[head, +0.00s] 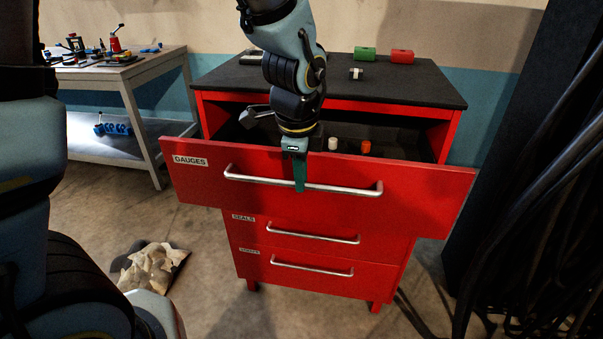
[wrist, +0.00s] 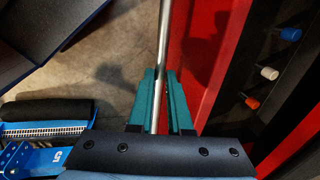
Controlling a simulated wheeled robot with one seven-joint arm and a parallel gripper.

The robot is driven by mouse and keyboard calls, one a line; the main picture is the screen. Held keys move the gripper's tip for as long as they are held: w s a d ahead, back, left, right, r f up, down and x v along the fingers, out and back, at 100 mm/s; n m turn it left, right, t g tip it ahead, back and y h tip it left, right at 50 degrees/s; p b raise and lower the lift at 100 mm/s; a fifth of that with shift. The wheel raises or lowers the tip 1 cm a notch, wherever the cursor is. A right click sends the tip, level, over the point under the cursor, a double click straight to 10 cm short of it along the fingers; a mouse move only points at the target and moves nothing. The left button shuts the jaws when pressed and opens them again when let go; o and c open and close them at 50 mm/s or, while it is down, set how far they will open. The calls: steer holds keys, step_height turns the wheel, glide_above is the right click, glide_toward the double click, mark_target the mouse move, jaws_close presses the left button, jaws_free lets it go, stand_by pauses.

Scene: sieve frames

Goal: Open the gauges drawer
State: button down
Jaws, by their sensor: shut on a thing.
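The gauges drawer (head: 417,196) is the top red drawer of the cabinet, with a "GAUGES" label at its left. It stands pulled out, its open inside showing behind the front panel. Its silver bar handle (head: 345,190) runs across the front. My gripper (head: 299,186) reaches down from above and is shut on the handle, left of its middle. In the wrist view the handle (wrist: 164,45) passes between the two green fingers. Inside the drawer are a white-ended piece (head: 333,143) and an orange-ended piece (head: 366,147); the wrist view also shows a blue-ended one (wrist: 290,34).
Two shut drawers, the upper labelled "SEALS" (head: 290,233), lie below. Green (head: 365,53) and red (head: 402,56) blocks sit on the cabinet's black top. A workbench (head: 120,70) stands at left. A crumpled cloth (head: 150,268) lies on the floor; dark cables (head: 540,220) hang at right.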

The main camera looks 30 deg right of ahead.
stand_by(0.3)
steer(key=c, duration=0.8)
jaws_free()
steer(key=shift+c, duration=0.2)
step_height(320, 180, up, 11)
steer(key=s+a+b, duration=0.1)
steer(key=shift+s+a+f, duration=0.15)
steer(key=shift+s+f, duration=0.05)
steer(key=shift+s, duration=0.15)
steer(key=w+a+f+n, duration=0.3)
steer(key=w+a+n, duration=0.2)
steer(key=a+n, duration=0.25)
steer(key=w+a+f+n, duration=0.3)
steer(key=w+a+n, duration=0.25)
steer(key=a, duration=0.25)
steer(key=a+f+n+y, duration=0.1)
steer(key=a+f+n, duration=0.3)
steer(key=a+n, duration=0.7)
steer(key=a, duration=0.3)
steer(key=shift+s+n, duration=0.2)
steer(key=shift+n, duration=0.2)
